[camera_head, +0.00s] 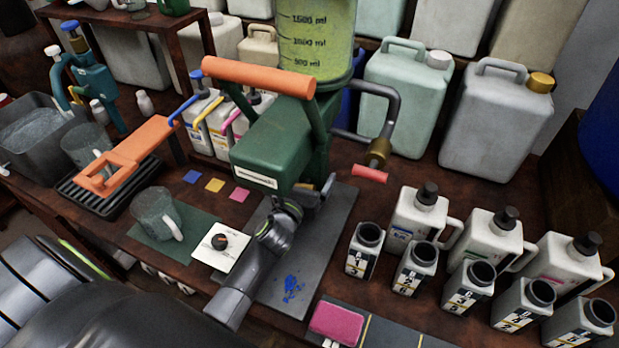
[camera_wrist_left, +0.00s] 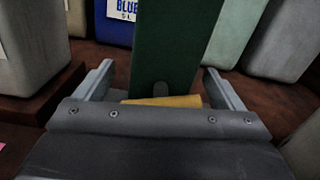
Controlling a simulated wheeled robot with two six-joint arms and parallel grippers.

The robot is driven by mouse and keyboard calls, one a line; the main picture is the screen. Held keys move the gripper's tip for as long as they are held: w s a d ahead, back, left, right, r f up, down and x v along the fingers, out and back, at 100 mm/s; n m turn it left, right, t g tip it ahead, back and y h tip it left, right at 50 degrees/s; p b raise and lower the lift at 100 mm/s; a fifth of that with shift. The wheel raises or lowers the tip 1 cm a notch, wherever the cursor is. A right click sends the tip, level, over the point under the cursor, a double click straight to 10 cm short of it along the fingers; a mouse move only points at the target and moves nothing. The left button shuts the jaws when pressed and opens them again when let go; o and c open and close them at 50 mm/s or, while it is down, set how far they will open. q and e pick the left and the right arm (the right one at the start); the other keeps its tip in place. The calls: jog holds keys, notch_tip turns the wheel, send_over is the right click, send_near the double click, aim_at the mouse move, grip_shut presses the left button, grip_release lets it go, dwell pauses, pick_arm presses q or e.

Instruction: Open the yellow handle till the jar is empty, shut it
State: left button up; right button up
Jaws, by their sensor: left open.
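The clear jar (camera_head: 315,45) with ml marks holds yellow-green liquid, on top of the green stand (camera_head: 272,145). The stand's green column also shows in the left wrist view (camera_wrist_left: 165,45). My left gripper (camera_head: 318,190) is at the foot of the stand, and its arm comes up from below. In the left wrist view my gripper (camera_wrist_left: 158,78) is open, one finger on each side of the column. A yellow handle (camera_wrist_left: 165,101) lies across between the fingers, close to the palm; whether they touch is unclear. My right gripper is not in view.
A large orange lever (camera_head: 258,75) tops the stand. A bent pipe with a red grip (camera_head: 369,174) juts right. A glass mug (camera_head: 156,213) and a dial plate (camera_head: 221,246) sit left of my arm. White bottles (camera_head: 485,240) crowd the right; canisters (camera_head: 495,110) stand behind.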

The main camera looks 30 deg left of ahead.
pick_arm(q)
jog(key=c, duration=0.9)
jog(key=shift+m+p, duration=0.35)
jog(key=shift+m, duration=1.55)
jog(key=o, duration=0.9)
